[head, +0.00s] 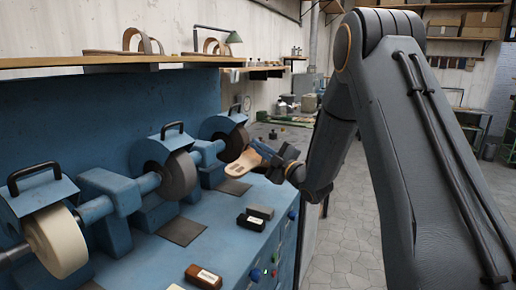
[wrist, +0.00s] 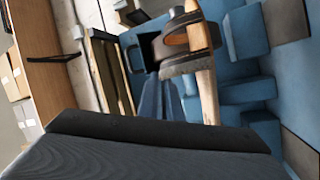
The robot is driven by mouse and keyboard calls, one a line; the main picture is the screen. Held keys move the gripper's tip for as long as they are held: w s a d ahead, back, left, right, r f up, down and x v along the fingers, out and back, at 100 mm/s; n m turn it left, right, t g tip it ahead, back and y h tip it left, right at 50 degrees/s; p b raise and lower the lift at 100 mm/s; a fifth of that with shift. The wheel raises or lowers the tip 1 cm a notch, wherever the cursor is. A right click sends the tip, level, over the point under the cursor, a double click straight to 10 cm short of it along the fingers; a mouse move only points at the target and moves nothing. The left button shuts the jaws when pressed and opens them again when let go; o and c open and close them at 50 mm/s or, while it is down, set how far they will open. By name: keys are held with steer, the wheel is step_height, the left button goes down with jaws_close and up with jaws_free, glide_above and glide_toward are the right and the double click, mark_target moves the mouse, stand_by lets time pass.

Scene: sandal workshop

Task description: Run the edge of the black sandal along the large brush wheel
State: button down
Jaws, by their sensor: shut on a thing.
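The sandal (head: 240,163) shows a tan sole, with its strap hard to make out in the head view. My gripper (head: 272,160) is shut on it above the blue bench. The wrist view shows the sole (wrist: 206,88) nearly edge-on, with dark strap loops (wrist: 186,66) to its left; a dark part of my arm covers the bottom. The far brown wheel (head: 237,143), probably the brush wheel, sits under a blue guard just behind the sandal. The sole overlaps its lower edge in the head view; I cannot tell whether they touch.
A grey wheel (head: 178,176) and a cream wheel (head: 57,241) stand nearer along the same machine. Small blocks, one black (head: 251,222) and one brown (head: 204,276), lie on the blue bench (head: 165,262). A wooden shelf (head: 60,62) with sandals hangs above. Floor is free at right.

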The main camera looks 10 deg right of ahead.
steer(key=shift+s+d+b, duration=0.1)
steer(key=shift+d+b, duration=0.1)
steer(key=shift+b, duration=0.2)
stand_by(0.4)
steer(key=shift+a, duration=0.2)
stand_by(0.8)
steer(key=shift+w+d+b, duration=0.6)
steer(key=shift+w+d, duration=0.05)
steer(key=shift+w, duration=0.35)
steer(key=shift+w+d+b, duration=0.55)
steer(key=shift+w+d, duration=0.1)
steer(key=shift+w, duration=0.35)
stand_by(1.4)
steer(key=shift+w+d+f, duration=0.1)
steer(key=shift+w+d, duration=0.1)
steer(key=shift+a, duration=0.1)
stand_by(0.6)
steer(key=shift+w+d+b, duration=0.2)
steer(key=shift+w+b, duration=0.1)
steer(key=shift+b, duration=0.1)
stand_by(0.7)
steer(key=shift+w+d, duration=0.15)
steer(key=shift+w, duration=0.2)
steer(key=shift+w+d+b, duration=0.1)
steer(key=shift+b, duration=0.2)
